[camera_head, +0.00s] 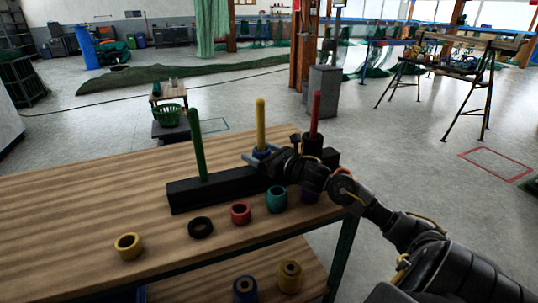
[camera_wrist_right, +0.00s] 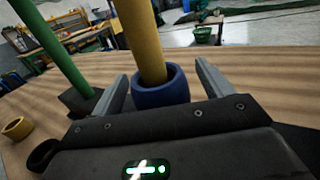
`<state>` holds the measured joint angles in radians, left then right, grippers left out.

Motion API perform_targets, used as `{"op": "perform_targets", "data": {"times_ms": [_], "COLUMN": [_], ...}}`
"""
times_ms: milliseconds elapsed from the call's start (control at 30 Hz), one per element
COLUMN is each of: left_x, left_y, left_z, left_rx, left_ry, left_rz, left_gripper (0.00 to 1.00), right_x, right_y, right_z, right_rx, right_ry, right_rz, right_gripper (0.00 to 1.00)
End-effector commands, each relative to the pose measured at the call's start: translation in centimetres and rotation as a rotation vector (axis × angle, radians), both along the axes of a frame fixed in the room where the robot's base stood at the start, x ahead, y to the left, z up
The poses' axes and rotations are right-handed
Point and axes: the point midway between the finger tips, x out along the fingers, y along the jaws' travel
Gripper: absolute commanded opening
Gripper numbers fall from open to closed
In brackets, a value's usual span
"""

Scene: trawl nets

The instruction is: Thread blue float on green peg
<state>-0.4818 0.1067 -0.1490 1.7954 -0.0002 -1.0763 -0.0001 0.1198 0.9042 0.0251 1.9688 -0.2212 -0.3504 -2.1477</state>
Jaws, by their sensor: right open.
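A blue float (camera_head: 262,153) sits around the lower part of the yellow peg (camera_head: 261,124); it also shows in the right wrist view (camera_wrist_right: 160,88). The green peg (camera_head: 198,146) stands bare at the left of the black base (camera_head: 187,194). My right gripper (camera_head: 266,157) is at the yellow peg. In the right wrist view its open fingers (camera_wrist_right: 160,82) stand on either side of the blue float, with gaps visible between them and the float. My left gripper is not in view.
The red peg (camera_head: 315,112) stands at the right, partly behind my right arm. Yellow (camera_head: 128,254), black (camera_head: 200,229), red (camera_head: 240,217) and teal (camera_head: 277,203) floats stand along the table's front. A lower shelf holds another blue float (camera_head: 244,293) and a yellow one (camera_head: 289,281). The table's left is clear.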

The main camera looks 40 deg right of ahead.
Motion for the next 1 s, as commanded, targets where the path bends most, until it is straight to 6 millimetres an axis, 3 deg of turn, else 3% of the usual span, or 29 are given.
{"op": "perform_targets", "data": {"times_ms": [467,833,867,1000], "left_x": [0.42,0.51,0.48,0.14], "left_y": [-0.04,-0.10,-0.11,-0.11], "left_z": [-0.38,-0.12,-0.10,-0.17], "left_rx": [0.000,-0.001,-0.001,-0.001], "left_ry": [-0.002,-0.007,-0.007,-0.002], "left_rz": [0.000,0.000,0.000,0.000], "left_gripper": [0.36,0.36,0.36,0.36], "right_x": [1.09,1.06,1.06,1.06], "right_y": [0.22,0.19,0.19,0.18], "right_z": [0.05,0.05,0.05,0.05], "right_rx": [0.000,0.000,0.000,0.000], "right_ry": [-0.001,0.000,0.000,-0.001], "right_rz": [0.001,0.001,0.001,0.001], "right_gripper": [0.79,0.31,0.50,0.32]}}
